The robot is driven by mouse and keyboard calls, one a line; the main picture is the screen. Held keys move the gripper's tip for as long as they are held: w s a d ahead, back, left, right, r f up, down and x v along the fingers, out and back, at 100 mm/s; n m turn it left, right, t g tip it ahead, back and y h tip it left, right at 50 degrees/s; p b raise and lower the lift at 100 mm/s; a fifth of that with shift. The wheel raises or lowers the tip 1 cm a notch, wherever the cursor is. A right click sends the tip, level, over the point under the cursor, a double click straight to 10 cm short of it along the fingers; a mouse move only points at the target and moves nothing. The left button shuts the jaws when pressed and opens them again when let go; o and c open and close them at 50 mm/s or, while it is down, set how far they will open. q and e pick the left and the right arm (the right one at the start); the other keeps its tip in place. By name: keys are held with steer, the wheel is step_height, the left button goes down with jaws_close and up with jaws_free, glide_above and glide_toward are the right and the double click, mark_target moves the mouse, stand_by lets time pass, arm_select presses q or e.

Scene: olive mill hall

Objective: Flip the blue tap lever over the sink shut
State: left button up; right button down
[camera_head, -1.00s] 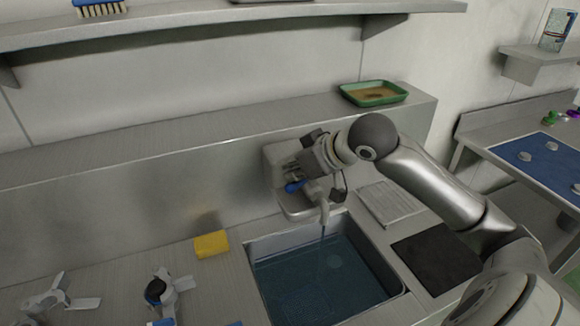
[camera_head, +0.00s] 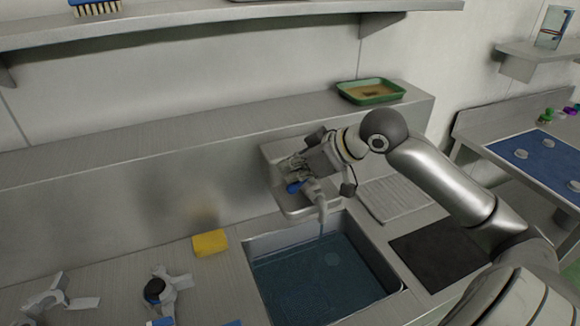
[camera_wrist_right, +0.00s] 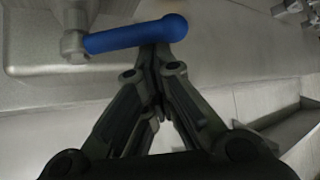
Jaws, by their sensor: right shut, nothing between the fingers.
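The blue tap lever (camera_head: 294,187) sits on the side of the grey tap above the sink (camera_head: 387,301). In the right wrist view the lever (camera_wrist_right: 135,36) lies nearly level across the top, running from a metal pivot at the left to a rounded end at the right. My right gripper (camera_head: 288,168) is at the tap, just by the lever. Its fingers (camera_wrist_right: 152,55) are shut and empty, with the tips at the lever; I cannot tell whether they touch. The spout (camera_head: 320,208) points down, with a faint thin stream below it.
Water stands in the sink. A yellow sponge (camera_head: 210,243) lies left of it; white-grey fittings (camera_head: 170,291) stand further left. A dark mat (camera_head: 437,256) and ribbed drainboard (camera_head: 395,199) lie right. A green tray (camera_head: 370,92) stands on the ledge behind.

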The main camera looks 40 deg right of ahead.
mark_target(292, 185)
steer(key=s+n+g+y+p, duration=0.1)
steer(key=n, duration=0.1)
steer(key=s+d+n+g+y+p, duration=0.1)
steer(key=n+y, duration=0.1)
steer(key=s+n+g+y+p, duration=0.1)
steer(key=n, duration=0.1)
steer(key=shift+s+d+n+g+y, duration=0.15)
steer(key=shift+d+n+g+y, duration=0.15)
steer(key=shift+s+d+n+g+y, duration=0.3)
steer(key=shift+n+g, duration=0.3)
steer(key=shift+n, duration=0.3)
steer(key=shift+s+d, duration=0.1)
steer(key=shift+s, duration=0.05)
steer(key=shift+s+d+f, duration=0.1)
steer(key=shift+s+d, duration=0.2)
steer(key=shift+d, duration=0.3)
